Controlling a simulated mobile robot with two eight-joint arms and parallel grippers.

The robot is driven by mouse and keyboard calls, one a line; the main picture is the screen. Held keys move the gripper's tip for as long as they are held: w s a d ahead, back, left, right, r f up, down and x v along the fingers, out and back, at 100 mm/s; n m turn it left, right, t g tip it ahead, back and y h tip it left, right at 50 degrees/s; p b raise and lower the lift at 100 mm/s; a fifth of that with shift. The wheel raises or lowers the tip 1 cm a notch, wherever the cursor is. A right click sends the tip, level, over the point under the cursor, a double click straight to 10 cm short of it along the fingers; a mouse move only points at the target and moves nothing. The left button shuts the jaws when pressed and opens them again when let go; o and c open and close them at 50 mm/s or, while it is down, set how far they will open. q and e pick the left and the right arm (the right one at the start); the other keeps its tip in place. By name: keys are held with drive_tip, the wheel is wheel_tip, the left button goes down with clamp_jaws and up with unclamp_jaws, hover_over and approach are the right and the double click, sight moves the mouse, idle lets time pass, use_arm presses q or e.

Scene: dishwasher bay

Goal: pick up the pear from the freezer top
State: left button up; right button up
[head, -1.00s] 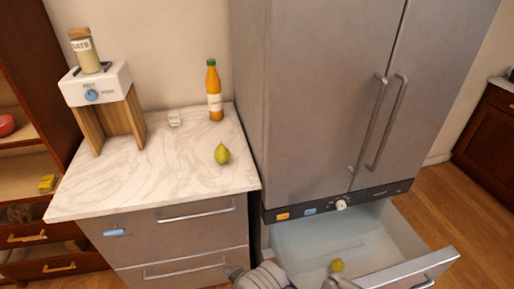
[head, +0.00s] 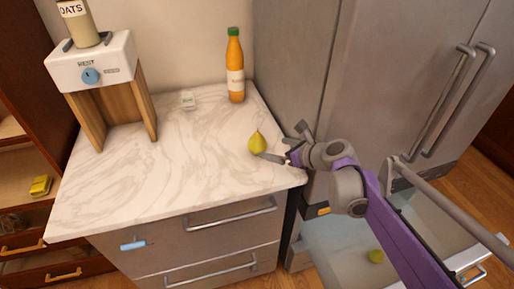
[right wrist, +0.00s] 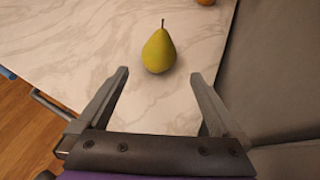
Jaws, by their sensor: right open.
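A yellow-green pear (head: 257,143) stands upright on the white marble top (head: 185,165) near its right edge. My right gripper (head: 273,145) is beside the pear, coming in from the right. In the right wrist view the pear (right wrist: 159,51) is just ahead of the open fingers (right wrist: 158,80), roughly centred between them, and nothing is held. A second yellow-green fruit (head: 376,256) lies in the open drawer below the fridge. My left gripper is not in view.
An orange bottle (head: 235,66) stands behind the pear. The steel fridge (head: 375,80) rises close on the right.

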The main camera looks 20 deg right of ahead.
sight(264, 145)
drive_tip(key=x, duration=0.5)
drive_tip(key=shift+w, duration=0.1)
drive_tip(key=x, duration=0.5)
drive_tip(key=shift+a+f, duration=0.1)
drive_tip(key=shift+a, duration=0.15)
drive_tip(key=c, duration=1.4)
